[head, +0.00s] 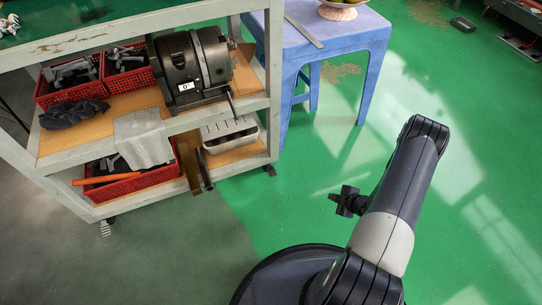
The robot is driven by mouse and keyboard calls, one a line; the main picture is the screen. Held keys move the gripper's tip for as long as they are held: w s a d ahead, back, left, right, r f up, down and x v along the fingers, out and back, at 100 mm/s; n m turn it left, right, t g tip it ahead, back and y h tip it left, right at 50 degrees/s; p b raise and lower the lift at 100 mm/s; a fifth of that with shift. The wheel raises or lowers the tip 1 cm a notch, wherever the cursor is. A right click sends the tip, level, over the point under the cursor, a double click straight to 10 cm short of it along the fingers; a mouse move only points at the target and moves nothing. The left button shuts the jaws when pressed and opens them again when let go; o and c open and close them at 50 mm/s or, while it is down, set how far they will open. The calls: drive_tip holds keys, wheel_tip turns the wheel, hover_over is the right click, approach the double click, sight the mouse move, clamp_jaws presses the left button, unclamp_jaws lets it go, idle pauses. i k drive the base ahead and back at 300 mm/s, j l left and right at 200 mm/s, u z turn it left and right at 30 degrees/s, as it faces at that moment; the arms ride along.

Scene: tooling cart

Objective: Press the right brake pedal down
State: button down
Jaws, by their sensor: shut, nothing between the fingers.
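The tooling cart (90,43) stands at the left on small casters. A dark ridged pedal at the right caster (270,171) sticks out at the foot of the cart's right front leg. A similar ridged pedal at the left caster (105,229) shows below the left front leg. The pedals are small, and I cannot tell whether either is up or down. My gripper (341,199) is small and dark, left of my arm, over the green floor. It is shut and empty, to the right of the right pedal and apart from it.
A grey cylindrical machine (190,65) and red baskets (68,88) sit on the cart's shelves. Brown and dark bars (190,165) jut out from the lower shelf. A blue table (345,45) stands behind. Green floor (285,205) between pedal and gripper is clear.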

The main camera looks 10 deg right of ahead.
sight(271, 171)
drive_tip(key=i+j, duration=0.25)
drive_tip(key=j, duration=0.15)
drive_tip(key=i+j, duration=0.2)
drive_tip(key=j, duration=0.2)
drive_tip(key=i+j+z, duration=0.1)
drive_tip(key=i+j, duration=0.15)
drive_tip(key=j, duration=0.15)
